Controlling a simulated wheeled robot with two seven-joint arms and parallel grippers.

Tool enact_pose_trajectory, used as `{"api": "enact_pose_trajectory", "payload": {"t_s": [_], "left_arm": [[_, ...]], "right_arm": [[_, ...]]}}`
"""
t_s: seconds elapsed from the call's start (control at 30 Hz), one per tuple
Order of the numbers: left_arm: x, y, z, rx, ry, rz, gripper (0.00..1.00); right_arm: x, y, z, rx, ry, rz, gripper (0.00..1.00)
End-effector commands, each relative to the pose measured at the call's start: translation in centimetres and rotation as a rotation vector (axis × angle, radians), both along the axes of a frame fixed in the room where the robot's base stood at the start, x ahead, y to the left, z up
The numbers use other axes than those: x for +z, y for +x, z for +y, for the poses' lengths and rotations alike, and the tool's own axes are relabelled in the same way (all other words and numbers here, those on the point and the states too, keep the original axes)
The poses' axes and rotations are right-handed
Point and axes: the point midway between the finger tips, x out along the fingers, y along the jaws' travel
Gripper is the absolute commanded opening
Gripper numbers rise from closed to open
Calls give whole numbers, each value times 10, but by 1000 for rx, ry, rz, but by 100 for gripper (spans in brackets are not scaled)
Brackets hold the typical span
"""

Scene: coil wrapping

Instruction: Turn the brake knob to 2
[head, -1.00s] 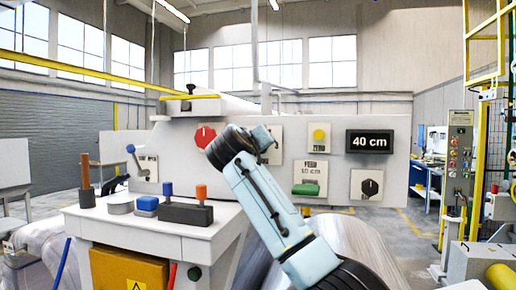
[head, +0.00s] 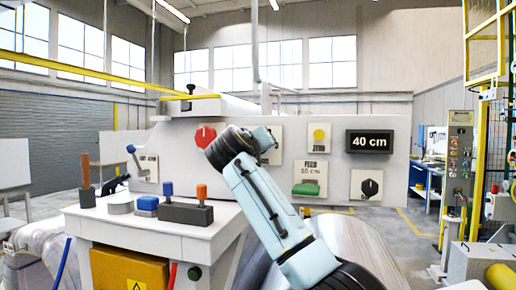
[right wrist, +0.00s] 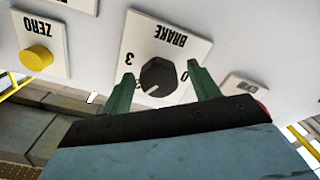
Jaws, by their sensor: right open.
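The brake knob (right wrist: 158,76) is a dark round dial on a white plate lettered BRAKE (right wrist: 190,38), upside down in the right wrist view. A 3 shows left of the knob and a 0 right of it. Its white mark points down and left, towards a digit partly hidden by a finger. My right gripper (right wrist: 160,70) is open, its green fingers on either side of the knob; I cannot tell whether they touch it. In the head view my right arm (head: 262,200) covers most of the brake plate (head: 275,146). My left gripper is out of view.
The yellow ZERO button (head: 319,135) and green FEED button (head: 306,189) are right of my arm, with the 40 cm display (head: 370,142) and another black knob (head: 370,187). A red knob (head: 205,137) is close left. A white stand (head: 140,226) carries several handles.

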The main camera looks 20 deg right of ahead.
Motion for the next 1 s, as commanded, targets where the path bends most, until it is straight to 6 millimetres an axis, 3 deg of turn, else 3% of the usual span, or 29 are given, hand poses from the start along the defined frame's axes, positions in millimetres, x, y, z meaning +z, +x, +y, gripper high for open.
{"api": "enact_pose_trajectory", "payload": {"t_s": [0.27,0.7,1.0], "left_arm": [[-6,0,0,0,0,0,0],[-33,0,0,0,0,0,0],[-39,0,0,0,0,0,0]], "right_arm": [[1,-10,6,2,-1,-5,61],[2,-88,52,4,2,-4,61],[4,-115,67,0,0,0,61]]}}
